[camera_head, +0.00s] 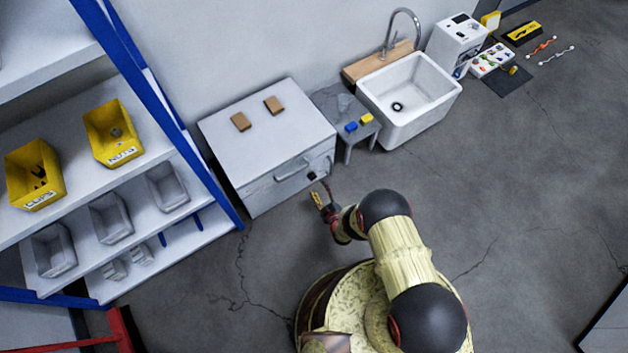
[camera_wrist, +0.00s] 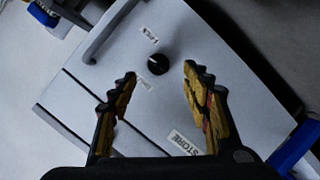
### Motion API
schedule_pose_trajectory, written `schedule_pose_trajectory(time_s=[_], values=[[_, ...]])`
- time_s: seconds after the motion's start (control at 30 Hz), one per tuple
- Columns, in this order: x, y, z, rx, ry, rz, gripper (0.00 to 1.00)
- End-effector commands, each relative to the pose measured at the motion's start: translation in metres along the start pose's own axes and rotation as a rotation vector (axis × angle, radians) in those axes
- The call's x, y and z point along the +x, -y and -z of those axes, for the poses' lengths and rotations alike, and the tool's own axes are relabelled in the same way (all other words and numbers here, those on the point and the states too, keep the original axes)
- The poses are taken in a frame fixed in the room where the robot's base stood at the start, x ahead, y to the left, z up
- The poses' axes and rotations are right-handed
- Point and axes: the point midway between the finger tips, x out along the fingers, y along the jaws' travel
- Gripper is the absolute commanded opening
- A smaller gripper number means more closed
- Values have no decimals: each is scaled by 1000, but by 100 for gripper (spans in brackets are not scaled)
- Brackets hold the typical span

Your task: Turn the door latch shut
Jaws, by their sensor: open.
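A black round latch knob (camera_wrist: 158,64) sits on the light grey door (camera_wrist: 200,45) of a low cabinet, with small labels above and below it. The label text near the knob is too small to read surely. In the head view the knob (camera_head: 312,176) shows as a dark spot on the front of the cabinet (camera_head: 262,195). My gripper (camera_wrist: 160,85) is open and empty, with its yellow and black fingers on either side of the knob in the wrist view, apart from it. In the head view my gripper (camera_head: 322,198) is just in front of the cabinet front.
A bar handle (camera_head: 292,170) is on the cabinet front near the knob. A shelf rack with yellow bins (camera_head: 112,135) stands at left. A small grey table (camera_head: 345,105) and a white sink (camera_head: 410,95) stand at right. The floor (camera_head: 500,190) at right is clear.

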Motion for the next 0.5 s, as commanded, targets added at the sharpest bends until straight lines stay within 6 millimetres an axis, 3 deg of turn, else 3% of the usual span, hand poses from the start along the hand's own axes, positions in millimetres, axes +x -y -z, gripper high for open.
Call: schedule_pose_trajectory(time_s=[0.17,0.5], values=[[14,-1,3,-11,-20,-18,48],[64,-1,3,-9,-18,-16,48]])
